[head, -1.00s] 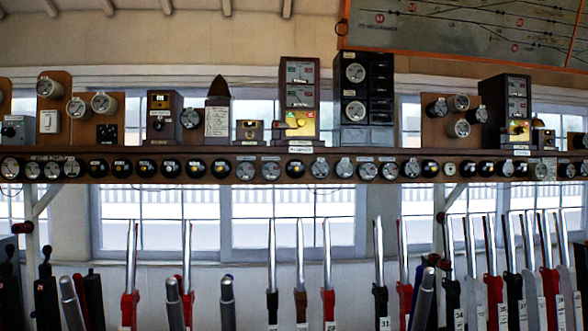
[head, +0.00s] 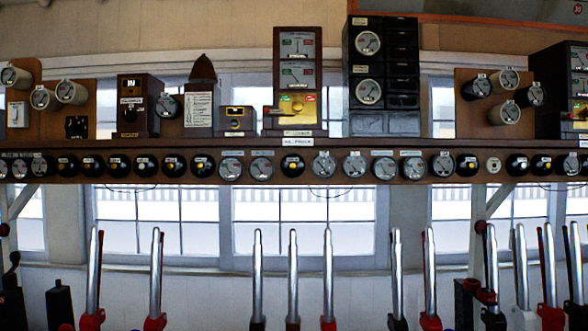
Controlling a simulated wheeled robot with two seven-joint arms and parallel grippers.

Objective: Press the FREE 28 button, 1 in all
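A wooden shelf (head: 330,146) runs across the head view. A long row of round plungers and dials is set along its front edge. Some are black with a yellow centre, like the plunger (head: 203,166) left of the middle; others are grey-faced, like the dial (head: 262,167) near the middle. Small label plates sit above many of them, but the lettering is too small to read, so I cannot tell which one is FREE 28. Neither of my grippers is in view.
Block instruments stand on the shelf, including a tall brown one (head: 297,72) with a yellow plate and a black cabinet (head: 402,65). Below, several upright levers (head: 293,270) with bright steel handles stand in a row before the windows. A gap lies between shelf and lever tops.

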